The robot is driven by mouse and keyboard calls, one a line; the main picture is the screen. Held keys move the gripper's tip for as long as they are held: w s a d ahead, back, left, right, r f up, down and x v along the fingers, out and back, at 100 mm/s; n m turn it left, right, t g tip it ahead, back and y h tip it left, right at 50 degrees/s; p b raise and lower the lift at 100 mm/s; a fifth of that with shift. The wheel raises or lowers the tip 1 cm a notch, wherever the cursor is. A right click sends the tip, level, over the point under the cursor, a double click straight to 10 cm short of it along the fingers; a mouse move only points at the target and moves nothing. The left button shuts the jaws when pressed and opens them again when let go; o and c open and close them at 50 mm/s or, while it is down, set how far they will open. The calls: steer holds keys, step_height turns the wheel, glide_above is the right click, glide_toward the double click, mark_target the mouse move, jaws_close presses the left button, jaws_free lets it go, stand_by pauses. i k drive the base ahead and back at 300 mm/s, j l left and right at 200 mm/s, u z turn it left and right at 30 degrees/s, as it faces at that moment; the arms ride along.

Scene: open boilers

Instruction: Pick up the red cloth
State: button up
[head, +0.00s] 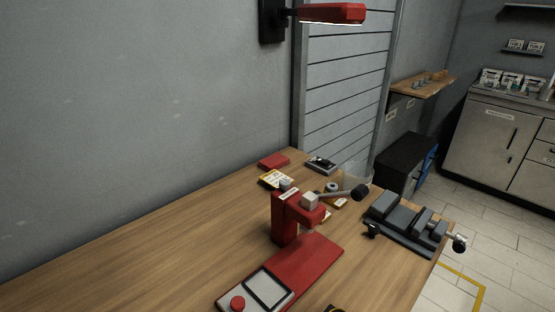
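A small flat red item (273,161) lies at the back of the wooden workbench (130,255), close to the wall. It may be the folded red cloth, but it is too small to be sure. Nothing is seen on top of it. My gripper is not in view.
A red press (286,222) with a lever and grey control panel stands mid-bench, nearer than the flat red item. A yellow-and-white packet (274,179), a dark device (321,165) and a grey vise (398,220) are nearby. A red lamp (333,13) hangs above. The bench's left is clear.

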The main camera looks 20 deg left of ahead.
mark_target(276, 161)
steer(key=i+l+u, duration=0.3)
steer(key=i+l, duration=1.05)
steer(key=i+l+u, duration=0.35)
steer(key=l, duration=0.25)
steer(key=i+l+u, duration=0.2)
steer(key=i+l, duration=0.15)
steer(key=i+l+u, duration=0.15)
steer(key=l, duration=0.25)
steer(key=i+l+u, duration=0.2)
steer(key=l, duration=0.2)
steer(key=l+u, duration=0.1)
steer(key=l, duration=0.25)
